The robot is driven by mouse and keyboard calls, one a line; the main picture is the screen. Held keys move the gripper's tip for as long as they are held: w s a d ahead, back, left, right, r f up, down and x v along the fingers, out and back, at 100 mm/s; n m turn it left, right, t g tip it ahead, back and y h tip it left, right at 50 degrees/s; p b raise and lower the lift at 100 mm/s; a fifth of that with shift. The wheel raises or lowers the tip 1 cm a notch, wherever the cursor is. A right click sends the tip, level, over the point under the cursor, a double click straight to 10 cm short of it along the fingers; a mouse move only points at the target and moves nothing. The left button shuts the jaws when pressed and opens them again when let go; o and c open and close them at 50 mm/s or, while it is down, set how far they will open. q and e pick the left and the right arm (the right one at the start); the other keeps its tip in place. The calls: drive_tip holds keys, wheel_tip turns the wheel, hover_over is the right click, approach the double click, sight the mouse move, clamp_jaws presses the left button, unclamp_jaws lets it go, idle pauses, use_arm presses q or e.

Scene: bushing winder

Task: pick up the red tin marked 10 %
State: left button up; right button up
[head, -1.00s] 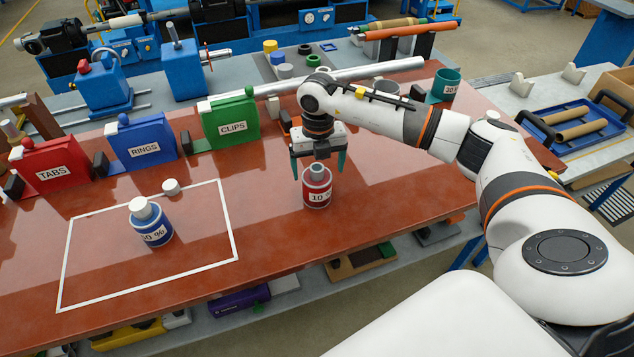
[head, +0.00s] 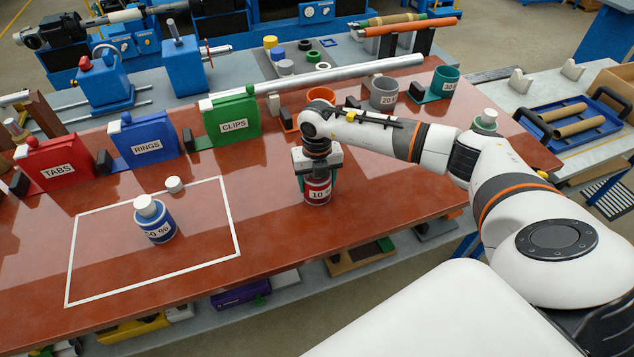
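The red tin marked 10 % (head: 317,191) stands upright on the red-brown table, right of the white outlined area. My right gripper (head: 317,180) points straight down over it, with its teal fingers on either side of the tin's upper part. The fingers are lowered around the tin; whether they press on it is too small to tell. The tin's top is hidden by the gripper. My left gripper is not in view.
A blue tin (head: 155,222) with a white lid knob stands inside the white outline, near a small white knob (head: 174,185). Red, blue and green bins (head: 231,117) line the back left. Grey (head: 384,93) and teal cups (head: 444,82) stand behind my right arm.

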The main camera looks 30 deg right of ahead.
drive_tip(key=shift+c, duration=1.3)
drive_tip(key=shift+r, duration=0.1)
